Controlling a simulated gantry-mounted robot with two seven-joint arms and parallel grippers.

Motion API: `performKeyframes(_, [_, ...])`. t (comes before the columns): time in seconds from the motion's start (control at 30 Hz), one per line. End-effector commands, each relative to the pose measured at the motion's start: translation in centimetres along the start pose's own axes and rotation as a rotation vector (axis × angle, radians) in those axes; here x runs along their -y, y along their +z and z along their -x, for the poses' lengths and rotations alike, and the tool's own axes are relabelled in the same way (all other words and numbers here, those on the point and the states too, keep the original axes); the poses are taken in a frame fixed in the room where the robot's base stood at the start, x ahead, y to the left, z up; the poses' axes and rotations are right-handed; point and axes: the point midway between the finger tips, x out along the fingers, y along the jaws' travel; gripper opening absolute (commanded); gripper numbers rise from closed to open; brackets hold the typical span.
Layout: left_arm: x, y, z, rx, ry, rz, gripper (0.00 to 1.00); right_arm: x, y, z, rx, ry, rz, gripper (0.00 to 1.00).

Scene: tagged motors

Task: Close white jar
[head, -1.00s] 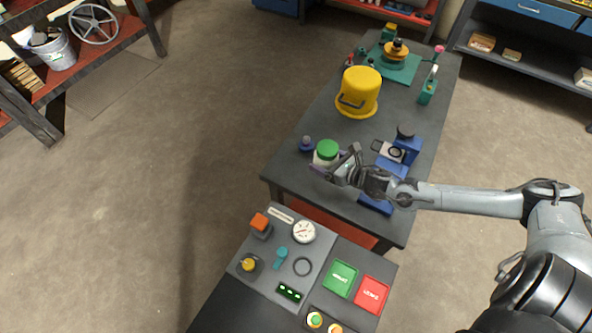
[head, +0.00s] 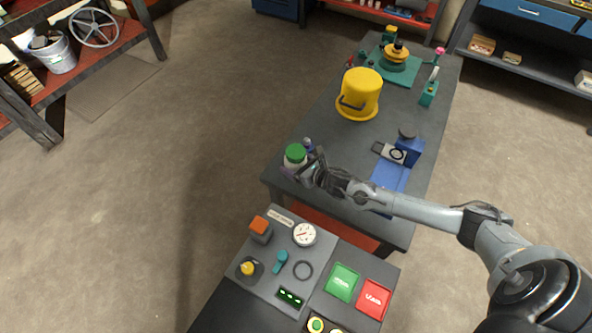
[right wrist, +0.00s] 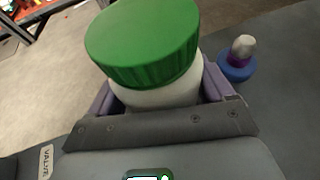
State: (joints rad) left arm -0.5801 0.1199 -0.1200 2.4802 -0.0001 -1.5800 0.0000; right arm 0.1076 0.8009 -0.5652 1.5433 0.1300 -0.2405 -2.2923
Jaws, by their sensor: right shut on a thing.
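The white jar (head: 294,162) with a green lid (head: 294,152) is at the near left corner of the grey table. My right gripper (head: 298,170) is shut around the jar body from the right. In the right wrist view the jar (right wrist: 160,92) stands between the purple-padded fingers, with the green lid (right wrist: 143,42) on its top. The lid looks seated level with the jar. Whether it is screwed tight cannot be told. The jar's base is hidden by the gripper. My left gripper is not in view.
A blue device (head: 392,172) is to the right, and a yellow bucket (head: 359,95) is farther back. A control panel (head: 285,262) stands nearer. The table's left edge is close to the jar.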

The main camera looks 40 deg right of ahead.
Motion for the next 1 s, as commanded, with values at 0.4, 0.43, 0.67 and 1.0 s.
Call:
performKeyframes(0.4, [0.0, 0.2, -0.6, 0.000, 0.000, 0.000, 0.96, 0.0, -3.5, -1.5, 0.002, -0.001, -0.001, 0.00])
performKeyframes(0.43, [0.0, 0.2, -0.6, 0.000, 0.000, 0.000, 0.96, 0.0, -3.6, -1.5, 0.002, -0.001, -0.001, 0.00])
performKeyframes(0.67, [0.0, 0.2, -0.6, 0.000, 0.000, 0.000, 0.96, 0.0, -3.6, -1.5, 0.002, -0.001, 0.000, 0.00])
performKeyframes(1.0, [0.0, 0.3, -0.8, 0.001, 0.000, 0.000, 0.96, 0.0, -3.9, -1.6, 0.000, -0.001, 0.000, 1.00])
